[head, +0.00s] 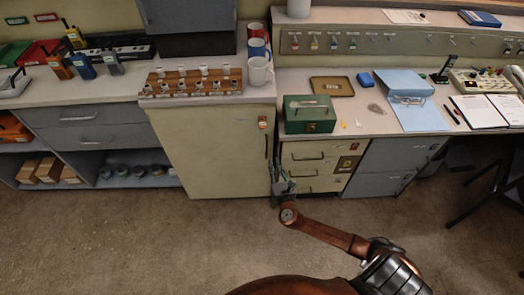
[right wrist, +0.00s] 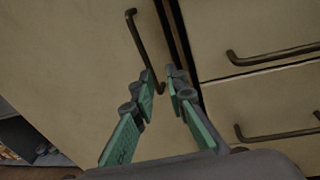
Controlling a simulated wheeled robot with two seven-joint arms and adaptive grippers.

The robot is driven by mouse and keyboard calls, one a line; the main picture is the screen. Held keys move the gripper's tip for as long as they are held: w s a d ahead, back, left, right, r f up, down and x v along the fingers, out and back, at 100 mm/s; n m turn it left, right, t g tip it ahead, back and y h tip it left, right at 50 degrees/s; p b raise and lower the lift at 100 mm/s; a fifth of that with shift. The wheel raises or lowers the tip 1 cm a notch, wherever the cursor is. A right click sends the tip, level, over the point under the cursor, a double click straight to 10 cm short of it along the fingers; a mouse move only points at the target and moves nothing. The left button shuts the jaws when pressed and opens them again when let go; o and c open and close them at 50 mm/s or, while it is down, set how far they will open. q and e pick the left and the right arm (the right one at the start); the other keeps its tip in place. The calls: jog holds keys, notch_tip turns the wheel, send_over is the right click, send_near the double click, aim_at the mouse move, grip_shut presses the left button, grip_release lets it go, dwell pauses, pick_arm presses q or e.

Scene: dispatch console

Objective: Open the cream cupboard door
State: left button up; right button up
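The cream cupboard door (head: 212,150) is in the middle of the head view and looks shut. Its dark bar handle (right wrist: 143,45) runs along the door's right edge, upright in the head view and tilted in the right wrist view. My right gripper (head: 281,178) is low by that edge, in front of the gap beside the cream drawers. In the right wrist view its green and grey fingers (right wrist: 161,82) are open, with the handle's lower end showing between the tips. I cannot tell whether they touch it. My left gripper is not in view.
Cream drawers (head: 304,181) with bar handles (right wrist: 275,52) stand right of the door. A green box (head: 310,115) is on the counter above them. A wooden rack (head: 193,84) and mugs (head: 259,72) stand on the cupboard top. The floor (head: 130,240) in front is clear.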

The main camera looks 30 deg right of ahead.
jog(key=shift+n+t, duration=0.5)
jog(key=shift+n, duration=0.2)
jog(key=w, duration=0.2)
jog(key=w+d+r+b, duration=0.1)
jog(key=w, duration=0.2)
jog(key=w+r+b, duration=0.1)
jog(key=w, duration=0.2)
jog(key=shift+d+r, duration=0.2)
jog(key=shift+r, duration=0.05)
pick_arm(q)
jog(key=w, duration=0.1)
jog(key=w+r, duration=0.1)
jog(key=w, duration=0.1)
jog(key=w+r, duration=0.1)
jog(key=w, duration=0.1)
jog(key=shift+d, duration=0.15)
pick_arm(e)
jog(key=shift+c, duration=0.6)
grip_shut()
